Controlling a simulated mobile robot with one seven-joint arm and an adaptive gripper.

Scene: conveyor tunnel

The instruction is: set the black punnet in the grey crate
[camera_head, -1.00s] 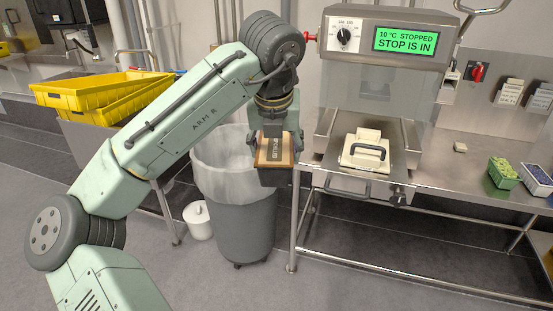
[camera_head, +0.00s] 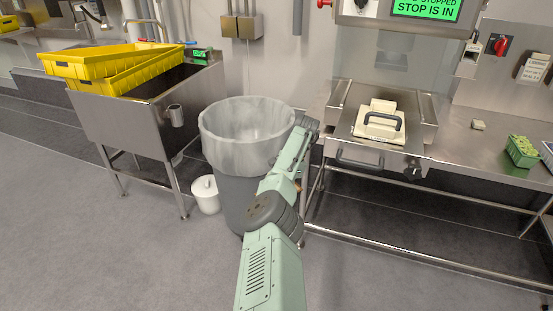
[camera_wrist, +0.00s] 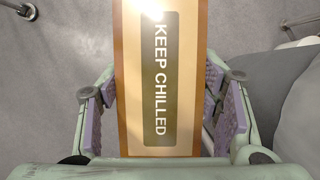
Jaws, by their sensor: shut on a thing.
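My gripper (camera_wrist: 162,100) is shut on a flat-topped pack (camera_wrist: 158,80) in the wrist view. The pack has a tan top with an orange-brown border and a dark panel reading KEEP CHILLED. The purple-padded fingers stand on either side of it. Its sides and underside are hidden, so I cannot tell from this view whether it is the black punnet. In the head view my gripper and the pack are hidden by my arm. I see no grey crate in either current view.
A grey bin (camera_head: 235,190) with a clear liner stands behind my arm. Yellow crates (camera_head: 95,62) rest on the steel sink at left. A steel bench at right holds a cream block with a handle (camera_head: 382,122) and a green punnet (camera_head: 522,150). Open floor lies at left.

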